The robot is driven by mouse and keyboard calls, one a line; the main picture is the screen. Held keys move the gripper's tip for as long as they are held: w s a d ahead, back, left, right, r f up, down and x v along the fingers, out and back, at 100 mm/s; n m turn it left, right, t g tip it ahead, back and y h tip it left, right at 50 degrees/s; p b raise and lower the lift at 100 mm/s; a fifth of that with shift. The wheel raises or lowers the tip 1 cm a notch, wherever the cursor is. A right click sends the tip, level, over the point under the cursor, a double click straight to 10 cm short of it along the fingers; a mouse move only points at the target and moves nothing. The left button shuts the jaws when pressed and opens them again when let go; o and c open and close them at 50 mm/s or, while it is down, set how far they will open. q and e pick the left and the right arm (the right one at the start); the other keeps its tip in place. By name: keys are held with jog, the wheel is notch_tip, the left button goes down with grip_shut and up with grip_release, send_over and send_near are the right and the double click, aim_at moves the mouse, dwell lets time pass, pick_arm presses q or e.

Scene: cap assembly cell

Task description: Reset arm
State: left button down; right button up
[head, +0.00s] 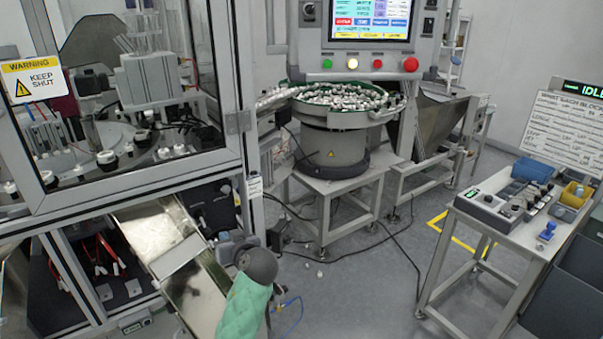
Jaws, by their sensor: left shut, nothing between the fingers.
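My left arm comes up from the bottom edge with a green sleeve and a dark grey rounded wrist. My left gripper (228,244) is beyond the wrist, beside the lower right corner post of the machine cabinet (245,120). It is shut with nothing held, and its fingertips are small and partly hidden here. My right gripper is not in view.
A bowl feeder (335,150) full of small white caps stands on a bench behind. A control panel (370,65) is above it. A side table (495,225) with small bins is at the right. Open grey floor (370,280) lies between, with black cables and a few dropped caps.

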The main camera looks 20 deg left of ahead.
pick_arm(q)
jog(key=shift+m, duration=0.3)
jog(key=w+d+f+m+t+h, duration=0.1)
jog(key=w+d+f+m+h, duration=0.25)
jog(key=f, duration=0.35)
jog(key=w+d+f+m+h, duration=0.3)
jog(key=d+f+m, duration=0.15)
jog(key=f, duration=0.25)
jog(key=s+d+f+m+g+h, duration=0.1)
jog(key=s+d+f+h, duration=0.2)
jog(key=f, duration=0.6)
jog(key=s+d+f+g+h, duration=0.1)
jog(key=s+d+f, duration=0.25)
jog(key=f, duration=0.55)
jog(key=s+d+f+g+h, duration=0.1)
jog(key=s+d+f+g, duration=0.15)
jog(key=s+f, duration=0.6)
jog(key=s+d+f+g+h, duration=0.1)
jog(key=s+d+f+g, duration=0.15)
jog(key=s+f, duration=0.65)
jog(key=s+f+g, duration=0.1)
jog(key=s+f, duration=0.4)
jog(key=s, duration=0.5)
jog(key=s+f+g, duration=0.1)
jog(key=s+f, duration=0.4)
jog(key=s, duration=0.5)
jog(key=shift+s+d+m, duration=0.15)
jog(key=shift+d+m, duration=0.15)
jog(key=shift+d, duration=0.05)
